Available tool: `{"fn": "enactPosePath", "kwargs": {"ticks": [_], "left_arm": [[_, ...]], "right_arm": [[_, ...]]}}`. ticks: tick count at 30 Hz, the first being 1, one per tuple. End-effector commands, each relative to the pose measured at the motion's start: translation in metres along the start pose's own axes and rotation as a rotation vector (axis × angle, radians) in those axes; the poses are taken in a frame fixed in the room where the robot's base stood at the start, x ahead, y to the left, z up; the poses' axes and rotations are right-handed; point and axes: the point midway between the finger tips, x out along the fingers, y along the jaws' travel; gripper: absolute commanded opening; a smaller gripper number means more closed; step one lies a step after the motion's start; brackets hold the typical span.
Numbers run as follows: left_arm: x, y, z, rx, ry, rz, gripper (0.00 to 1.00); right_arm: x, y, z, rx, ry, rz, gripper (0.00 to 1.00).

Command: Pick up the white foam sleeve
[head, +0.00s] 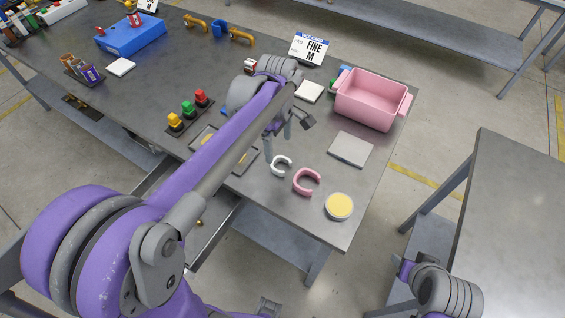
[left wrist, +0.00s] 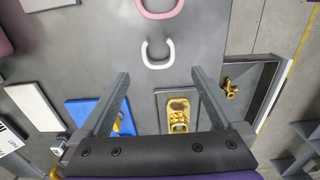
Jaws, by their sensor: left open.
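The white foam sleeve (head: 281,166) is a small C-shaped piece lying on the grey table, beside a similar pink C-shaped piece (head: 306,181). In the left wrist view the white sleeve (left wrist: 158,54) lies beyond the fingertips, roughly centred between them, with part of the pink piece (left wrist: 160,8) above it. My left gripper (head: 277,150) is open and empty, above the table close to the white sleeve; its fingers also show in the left wrist view (left wrist: 160,76). They appear apart from the sleeve. My right gripper is not visible.
A round yellow-topped tin (head: 339,206), a grey square plate (head: 351,149) and a pink bin (head: 370,99) stand nearby. A tray with a brass part (left wrist: 178,115) lies by the fingers. An open drawer (head: 212,232) juts from the table's front.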

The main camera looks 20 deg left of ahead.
Motion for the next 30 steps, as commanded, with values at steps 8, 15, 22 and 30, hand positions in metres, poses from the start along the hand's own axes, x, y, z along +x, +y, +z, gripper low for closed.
{"fn": "enactPosePath", "kwargs": {"ticks": [8,15,22,30], "left_arm": [[0.03,0.0,0.0,0.002,0.0,0.0,1.0],[0.062,0.003,0.0,0.003,0.0,0.001,1.0],[0.081,0.002,0.0,0.003,0.0,0.001,1.0],[0.081,0.002,0.0,0.003,0.0,0.001,0.84]], "right_arm": [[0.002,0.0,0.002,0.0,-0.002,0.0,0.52],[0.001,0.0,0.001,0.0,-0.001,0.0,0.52],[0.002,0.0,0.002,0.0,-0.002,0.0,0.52],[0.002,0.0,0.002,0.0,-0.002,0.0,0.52]]}}
